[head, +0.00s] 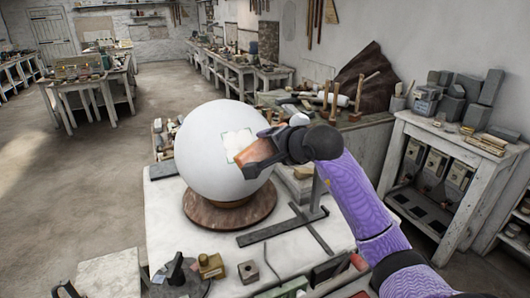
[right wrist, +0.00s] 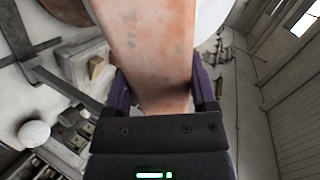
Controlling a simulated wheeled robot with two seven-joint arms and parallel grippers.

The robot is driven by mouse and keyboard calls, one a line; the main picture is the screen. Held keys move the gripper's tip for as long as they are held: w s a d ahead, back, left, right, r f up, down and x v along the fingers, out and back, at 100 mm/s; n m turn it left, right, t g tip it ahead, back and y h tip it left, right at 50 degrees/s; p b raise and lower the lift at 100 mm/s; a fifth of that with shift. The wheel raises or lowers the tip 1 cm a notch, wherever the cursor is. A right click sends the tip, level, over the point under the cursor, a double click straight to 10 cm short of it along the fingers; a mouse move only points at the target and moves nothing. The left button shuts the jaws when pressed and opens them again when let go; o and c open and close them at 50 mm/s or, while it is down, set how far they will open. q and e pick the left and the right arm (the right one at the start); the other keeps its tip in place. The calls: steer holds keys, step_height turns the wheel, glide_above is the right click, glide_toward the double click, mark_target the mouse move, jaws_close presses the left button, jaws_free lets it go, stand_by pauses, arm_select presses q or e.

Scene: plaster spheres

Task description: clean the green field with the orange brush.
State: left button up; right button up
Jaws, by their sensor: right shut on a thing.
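A large white plaster sphere (head: 215,165) sits on a round brown base (head: 228,216) on the white worktable. A pale patch with a thin greenish outline, the field (head: 236,142), shows on its right front side; the brush covers part of it. My right gripper (head: 272,143) is shut on the orange brush (head: 257,160), which lies over the patch's lower right edge. I cannot tell if it touches the sphere. In the right wrist view the brush (right wrist: 150,45) stands between the purple fingers, with a sliver of the sphere (right wrist: 211,18) behind it. My left gripper is not in view.
A dark metal square (head: 290,226) lies on the table right of the base. Small blocks (head: 211,265) and tools line the front edge. A bench with mallets (head: 335,100) stands behind, and a white shelf unit (head: 450,150) is at the right. Floor is open at the left.

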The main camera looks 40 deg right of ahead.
steer(key=x, duration=0.3)
steer(key=shift+w+f, duration=0.15)
steer(key=shift+w, duration=0.05)
steer(key=shift+b+x, duration=0.4)
steer(key=shift+x, duration=0.45)
steer(key=shift+w+f, duration=0.15)
steer(key=shift+w, duration=0.2)
steer(key=shift+a+b, duration=0.15)
steer(key=shift+b, duration=0.15)
steer(key=shift+a+f+b, duration=0.35)
steer(key=shift+a, duration=0.6)
